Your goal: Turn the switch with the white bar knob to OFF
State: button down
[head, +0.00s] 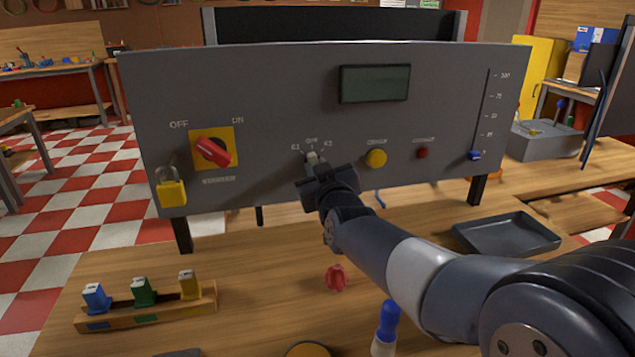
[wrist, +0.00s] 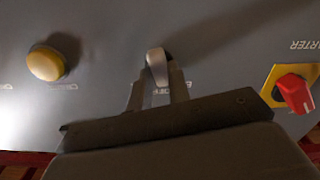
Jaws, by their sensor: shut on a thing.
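The switch with the white bar knob (head: 312,157) is on the grey panel, left of the yellow button, with small labels above it, OFF in the middle. My gripper (head: 313,166) is in front of it and hides its lower part. In the wrist view, which is upside down against the panel, the pale knob (wrist: 156,66) sits between the two fingertips of my gripper (wrist: 157,84). The gripper is shut on the knob. The fingers partly cover the labels, and I cannot tell exactly which mark the bar points at.
A red rotary switch (head: 212,151) on a yellow plate and a yellow padlock (head: 171,188) are at the panel's left. A yellow button (head: 376,158), a red button (head: 422,153) and a blue slider (head: 474,155) are to the right. A dark tray (head: 507,234) lies on the bench.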

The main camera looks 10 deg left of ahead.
jog(key=shift+m+b, duration=0.95)
jog(key=shift+m, duration=0.25)
jog(key=c, duration=1.3)
grip_release()
jog(key=v, duration=1.1)
jog(key=shift+w+a, duration=0.1)
jog(key=shift+w, duration=0.1)
